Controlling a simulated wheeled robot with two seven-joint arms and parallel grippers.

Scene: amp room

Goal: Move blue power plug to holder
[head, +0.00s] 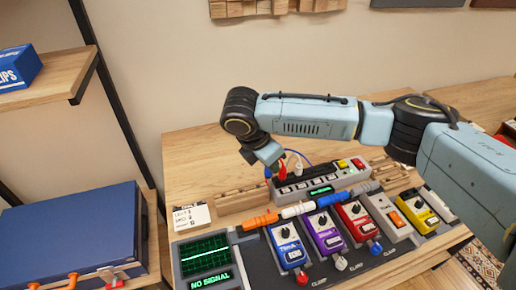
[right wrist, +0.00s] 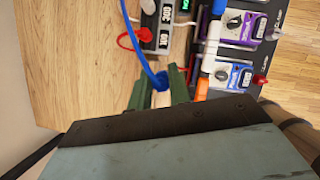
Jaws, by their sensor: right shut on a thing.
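The blue power plug (right wrist: 161,80) is between the green fingers of my right gripper (right wrist: 163,77), which is shut on it in the right wrist view. A blue cable (right wrist: 143,55) runs up from it; the cable (head: 300,153) also shows behind the power strip in the head view. There my right gripper (head: 274,166) points down at the left end of the strip, and the plug is hidden. A notched wooden block (head: 238,202), which looks like the holder, lies left of the strip. My left gripper is not in view.
The power strip (head: 318,183) has a red plug (head: 283,172) and a white plug (head: 299,170) at it. Several pedals, including a blue one (head: 288,245), stand in front, with orange and white connectors behind them. A card (head: 190,217) and a monitor (head: 206,258) are at left. Bare wood lies behind.

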